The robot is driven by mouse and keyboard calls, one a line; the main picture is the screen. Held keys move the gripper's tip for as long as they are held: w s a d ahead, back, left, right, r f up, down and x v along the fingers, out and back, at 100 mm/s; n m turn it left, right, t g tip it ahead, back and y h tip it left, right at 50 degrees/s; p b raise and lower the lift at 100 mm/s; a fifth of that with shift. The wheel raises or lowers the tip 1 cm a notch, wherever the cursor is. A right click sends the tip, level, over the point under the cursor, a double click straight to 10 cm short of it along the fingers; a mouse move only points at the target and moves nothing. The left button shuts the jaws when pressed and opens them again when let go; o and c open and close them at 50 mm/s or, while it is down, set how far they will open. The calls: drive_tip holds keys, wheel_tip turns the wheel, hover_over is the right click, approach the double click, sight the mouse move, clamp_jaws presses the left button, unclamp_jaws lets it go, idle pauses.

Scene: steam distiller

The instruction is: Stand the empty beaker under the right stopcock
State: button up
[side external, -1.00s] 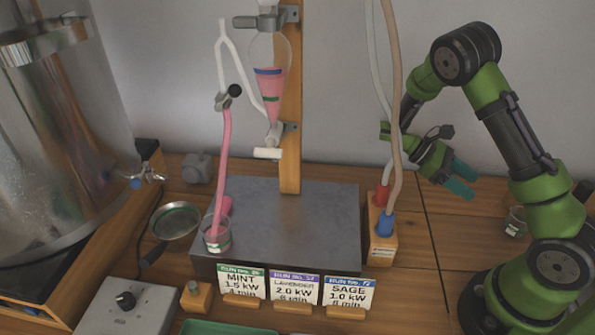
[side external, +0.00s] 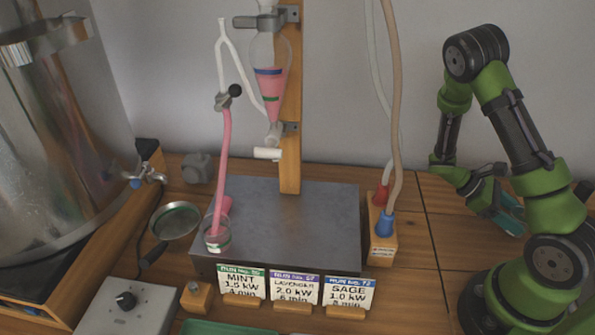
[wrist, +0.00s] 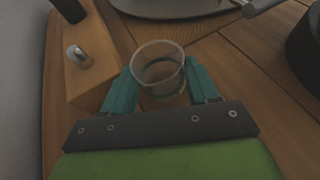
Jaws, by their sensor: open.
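The empty clear beaker (wrist: 159,72) shows in the wrist view, between and just beyond the two teal fingertips. My gripper (wrist: 163,88) is open, with one finger at each side of the beaker; I cannot tell whether either touches it. In the side view my gripper (side external: 508,212) is low at the right, partly behind my own arm, and the beaker is hidden there. The right stopcock (side external: 268,153) is white and sits below the separating funnel (side external: 271,88) with pink liquid, above the dark grey platform (side external: 300,215).
A second beaker (side external: 216,241) stands at the platform's left front, with a pink tube (side external: 223,165) leading into it. A wooden block (side external: 382,245) with red and blue hose fittings stands right of the platform. Label cards (side external: 296,287) line its front.

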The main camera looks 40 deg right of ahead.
drive_tip(key=c, duration=0.8)
